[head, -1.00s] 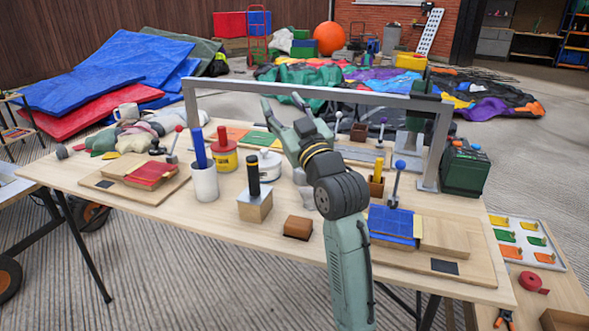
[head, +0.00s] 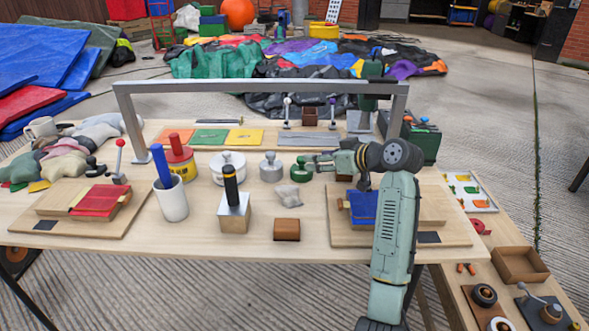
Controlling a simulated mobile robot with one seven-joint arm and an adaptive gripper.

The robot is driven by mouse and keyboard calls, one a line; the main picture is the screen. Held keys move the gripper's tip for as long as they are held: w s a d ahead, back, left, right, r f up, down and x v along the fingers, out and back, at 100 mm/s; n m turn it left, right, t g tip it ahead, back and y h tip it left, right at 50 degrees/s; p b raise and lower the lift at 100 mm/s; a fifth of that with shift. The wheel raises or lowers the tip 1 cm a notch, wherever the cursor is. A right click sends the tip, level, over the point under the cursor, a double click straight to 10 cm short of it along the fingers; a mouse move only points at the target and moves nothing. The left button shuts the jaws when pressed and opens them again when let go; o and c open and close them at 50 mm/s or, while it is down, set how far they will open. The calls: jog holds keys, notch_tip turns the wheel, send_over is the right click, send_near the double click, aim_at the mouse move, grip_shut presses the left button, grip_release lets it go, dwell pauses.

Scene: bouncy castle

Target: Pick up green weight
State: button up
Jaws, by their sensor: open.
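The green weight (head: 300,172) is a small, dark green, knobbed piece. It stands upright on the wooden table (head: 330,250), just right of a grey weight (head: 271,170). My gripper (head: 316,161) is low over the table, pointing left, with its fingertips close to the right side of the green weight. The gripper is open. It is small and similar in colour to the weight, so I cannot tell whether the fingers touch it or reach around it.
A white weight (head: 228,168) stands farther left. A grey metal frame (head: 260,87) spans the table. In front are a black-handled block (head: 234,212), a clear crumpled piece (head: 288,196) and a brown block (head: 287,230). A blue-topped board (head: 362,207) lies under my arm.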

aim_at(302, 159)
jog(key=p+x, duration=0.2)
jog(key=x, duration=0.5)
jog(key=shift+w+a, duration=0.1)
jog(key=shift+a, duration=0.05)
jog(key=shift+w+a+f, duration=0.25)
jog(key=shift+f, duration=0.05)
grip_shut()
dwell(0.6)
jog(key=shift+r, duration=0.2)
